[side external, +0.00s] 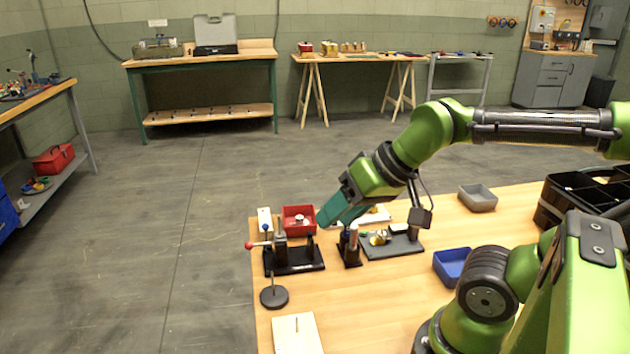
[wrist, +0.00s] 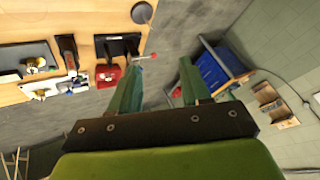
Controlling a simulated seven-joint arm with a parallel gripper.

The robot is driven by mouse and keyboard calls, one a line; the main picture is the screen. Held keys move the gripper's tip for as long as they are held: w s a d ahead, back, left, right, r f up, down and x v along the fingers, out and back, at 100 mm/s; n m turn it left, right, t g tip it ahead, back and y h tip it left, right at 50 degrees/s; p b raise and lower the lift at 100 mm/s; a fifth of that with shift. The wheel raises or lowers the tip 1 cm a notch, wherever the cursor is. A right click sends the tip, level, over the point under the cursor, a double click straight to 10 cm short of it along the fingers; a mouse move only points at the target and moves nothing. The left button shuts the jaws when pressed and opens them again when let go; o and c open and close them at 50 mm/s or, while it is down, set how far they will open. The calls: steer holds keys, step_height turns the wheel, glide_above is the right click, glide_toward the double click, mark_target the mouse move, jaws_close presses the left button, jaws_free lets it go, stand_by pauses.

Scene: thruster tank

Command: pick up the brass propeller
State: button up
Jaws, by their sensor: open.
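A small brass-coloured piece, which looks like the brass propeller (side external: 379,238), sits on a dark grey plate (side external: 405,246) on the wooden table. It also shows at the left of the wrist view (wrist: 37,66), small and unclear in shape. My gripper (side external: 328,217) has teal fingers and hangs above the table, to the left of the brass piece in the side view. In the wrist view my gripper (wrist: 157,66) is open with nothing between its fingers, and the brass piece lies well left of them.
A black fixture with a red-knobbed lever (side external: 292,258), a red bin (side external: 299,219) and a black stand (side external: 349,248) stand near the gripper. A blue bin (side external: 452,266), grey bin (side external: 478,198) and black crate (side external: 585,192) are to the right. The table's middle front is clear.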

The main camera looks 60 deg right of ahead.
steer(key=o, duration=0.5)
steer(key=shift+c, duration=0.2)
steer(key=w+d+f+m+g+h, duration=0.1)
steer(key=w+d+f+m+h, duration=0.1)
steer(key=d, duration=0.9)
steer(key=w+d+f+m+g+h, duration=0.1)
steer(key=w+d+f+g, duration=0.15)
steer(key=d, duration=0.95)
steer(key=w+d+f+m+g+h, duration=0.1)
steer(key=d+f+m+h, duration=0.15)
steer(key=d, duration=0.85)
steer(key=shift+n+t, duration=0.25)
steer(key=x, duration=1.1)
steer(key=shift+a+f, duration=0.1)
steer(key=shift+a, duration=0.1)
steer(key=shift+x, duration=2.65)
